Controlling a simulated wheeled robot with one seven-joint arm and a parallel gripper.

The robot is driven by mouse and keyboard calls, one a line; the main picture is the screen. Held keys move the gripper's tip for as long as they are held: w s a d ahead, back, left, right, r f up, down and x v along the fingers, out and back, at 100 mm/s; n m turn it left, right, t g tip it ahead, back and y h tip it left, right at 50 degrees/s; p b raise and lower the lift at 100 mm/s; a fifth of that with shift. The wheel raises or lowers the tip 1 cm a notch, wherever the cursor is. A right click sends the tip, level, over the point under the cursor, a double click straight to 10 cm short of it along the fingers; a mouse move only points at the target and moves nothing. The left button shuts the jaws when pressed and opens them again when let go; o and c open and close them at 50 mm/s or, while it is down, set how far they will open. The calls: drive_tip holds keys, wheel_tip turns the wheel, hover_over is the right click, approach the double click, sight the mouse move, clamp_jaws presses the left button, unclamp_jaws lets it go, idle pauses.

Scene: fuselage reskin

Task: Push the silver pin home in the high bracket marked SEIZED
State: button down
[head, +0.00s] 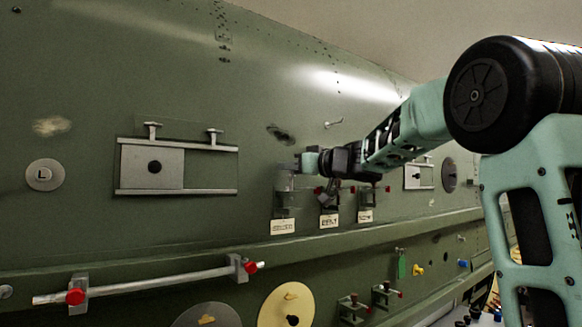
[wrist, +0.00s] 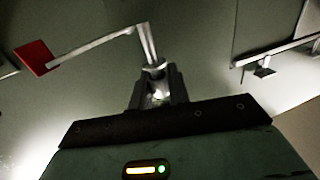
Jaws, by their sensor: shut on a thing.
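My gripper (head: 302,162) is at the wall, at the top of the leftmost of the small labelled brackets (head: 285,186). In the wrist view its fingers (wrist: 158,92) are closed around a short silver piece, which I take for the silver pin (wrist: 154,71). A bent silver rod (wrist: 105,39) rises from there and runs left to a red plate (wrist: 37,57); I cannot tell whether it is part of the pin. The bracket's label (head: 283,227) is too small to read, so I cannot confirm SEIZED. How deep the pin sits is hidden.
Labelled brackets in the middle (head: 329,196) and right (head: 366,196) stand close beside it, with red parts. A ledge (head: 190,254) runs below. A railed panel (head: 152,167) is at left, a long silver rod (head: 160,277) lower left. Open wall lies above.

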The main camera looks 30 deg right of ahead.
sight(292, 177)
drive_tip(key=shift+f+b, duration=1.05)
drive_tip(key=shift+f, duration=0.75)
drive_tip(key=c, duration=1.3)
unclamp_jaws()
drive_tip(key=shift+o, duration=0.2)
drive_tip(key=shift+s, duration=0.15)
drive_tip(key=v, duration=0.4)
drive_tip(key=shift+s+d+p, duration=0.15)
drive_tip(key=shift+s+p, duration=0.2)
drive_tip(key=shift+p, duration=0.05)
